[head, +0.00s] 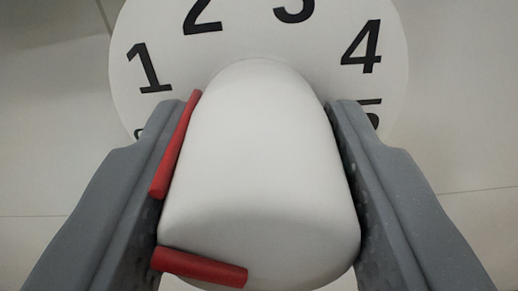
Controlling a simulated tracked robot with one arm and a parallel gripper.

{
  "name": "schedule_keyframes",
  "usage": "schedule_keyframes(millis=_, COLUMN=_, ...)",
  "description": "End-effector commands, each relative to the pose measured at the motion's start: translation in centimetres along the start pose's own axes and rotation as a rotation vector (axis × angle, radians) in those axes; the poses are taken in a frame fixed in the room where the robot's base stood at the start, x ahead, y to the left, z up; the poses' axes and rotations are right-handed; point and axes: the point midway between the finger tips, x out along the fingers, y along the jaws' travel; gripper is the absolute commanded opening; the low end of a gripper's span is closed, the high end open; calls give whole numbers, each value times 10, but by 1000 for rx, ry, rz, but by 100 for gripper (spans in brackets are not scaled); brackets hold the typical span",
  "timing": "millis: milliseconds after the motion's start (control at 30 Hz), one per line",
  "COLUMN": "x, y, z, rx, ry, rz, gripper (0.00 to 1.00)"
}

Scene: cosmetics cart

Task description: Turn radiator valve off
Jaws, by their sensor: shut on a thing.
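The radiator valve's white knob (260,170) fills the middle of the head view, rounded at its top end. It carries a red strip (177,145) along its left edge and another red bar (200,267) low on its front left. Behind it is a round white dial (245,42) with black numbers 1, 2, 3 and 4; further marks at the sides are partly hidden by my gripper. My gripper (262,135) is shut on the knob, one grey finger on each side. The left finger lies against the red strip. The knob's lower end reaches the bottom of the picture.
A pale tiled surface (455,110) with thin joint lines lies behind the dial. The areas left and right of the dial look clear. No other objects show.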

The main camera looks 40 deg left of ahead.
Motion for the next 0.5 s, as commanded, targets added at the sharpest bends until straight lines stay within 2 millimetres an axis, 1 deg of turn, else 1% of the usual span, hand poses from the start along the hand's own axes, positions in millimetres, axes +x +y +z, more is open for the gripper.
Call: schedule_keyframes(millis=500, x=-1, y=0, z=-2, rx=-463, ry=1, rz=4, gripper=16)
